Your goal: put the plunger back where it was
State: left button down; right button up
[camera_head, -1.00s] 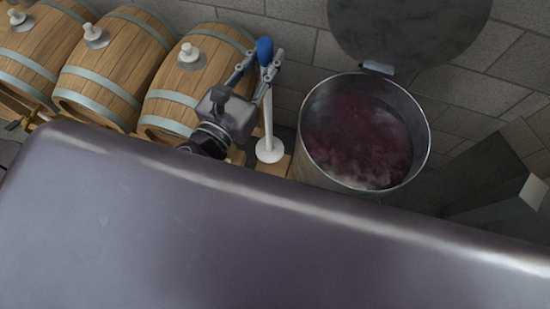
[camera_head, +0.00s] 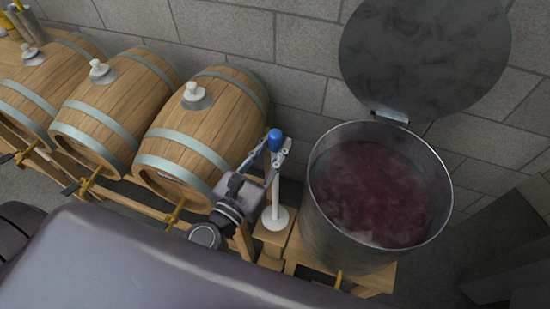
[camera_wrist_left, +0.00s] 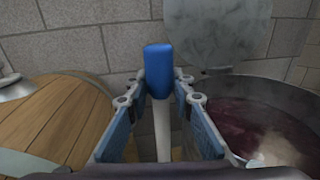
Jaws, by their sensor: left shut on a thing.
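The plunger has a blue handle (camera_head: 275,137), a white rod and a round white disc (camera_head: 275,218) at its foot. It is upright between the nearest barrel and the open vat (camera_head: 312,215). The left wrist view shows the blue handle (camera_wrist_left: 158,70) between the fingertips (camera_wrist_left: 160,88), with the white rod running down. The disc appears over a small wooden block (camera_head: 270,240); I cannot tell whether it touches. My right gripper is not in view.
The vat holds dark red liquid (camera_head: 370,195), and its round lid (camera_head: 425,55) is raised against the stone wall. Several wooden barrels (camera_head: 215,115) with white bungs lie on a wooden rack to the left. The vat stands close to the plunger's right.

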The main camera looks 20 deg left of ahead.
pick_arm(q)
notch_tip(320, 180, down, 4)
jog(key=shift+r+b, duration=0.25)
jog(key=shift+b, duration=0.8)
jog(key=shift+f, duration=0.15)
jog(key=c, duration=1.7)
grip_release()
jog(key=shift+f, duration=0.1)
